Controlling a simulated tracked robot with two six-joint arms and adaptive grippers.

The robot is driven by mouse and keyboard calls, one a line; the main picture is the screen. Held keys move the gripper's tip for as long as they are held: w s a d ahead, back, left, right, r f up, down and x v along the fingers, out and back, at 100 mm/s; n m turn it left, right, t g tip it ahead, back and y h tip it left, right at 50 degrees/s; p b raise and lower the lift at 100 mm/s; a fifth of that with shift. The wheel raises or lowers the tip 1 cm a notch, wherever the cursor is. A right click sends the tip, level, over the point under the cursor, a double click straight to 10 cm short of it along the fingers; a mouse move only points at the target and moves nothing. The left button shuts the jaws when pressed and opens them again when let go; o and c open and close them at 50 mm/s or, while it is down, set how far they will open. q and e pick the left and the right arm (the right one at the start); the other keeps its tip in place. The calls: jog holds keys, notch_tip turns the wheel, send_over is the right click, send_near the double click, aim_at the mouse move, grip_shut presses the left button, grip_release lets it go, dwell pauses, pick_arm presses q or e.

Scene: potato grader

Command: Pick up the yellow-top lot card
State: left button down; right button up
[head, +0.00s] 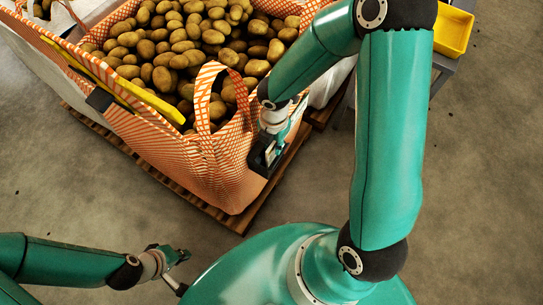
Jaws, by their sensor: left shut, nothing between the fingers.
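I cannot make out a yellow-top lot card for certain in the head view. My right gripper (268,157) is at the near right corner of an orange-and-white woven bag (190,165) full of potatoes, close to its outer wall. A small pale patch shows at its dark fingers; I cannot tell whether it is a held thing or part of the gripper. My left gripper (181,270) is low at the bottom of the view, shut and empty, apart from the bag.
The bag stands on a wooden pallet (235,222), with a fabric loop handle (203,95) rising at its near side. A long yellow bar (150,100) lies along its left rim. A yellow tray (453,30) is at the top right. Concrete floor is clear at right.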

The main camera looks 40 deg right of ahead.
jog(key=shift+f, duration=0.65)
grip_shut()
jog(key=shift+r, duration=0.1)
jog(key=shift+r+p, duration=0.4)
jog(key=shift+r, duration=0.55)
notch_tip(320, 180, up, 26)
jog(key=p, duration=0.6)
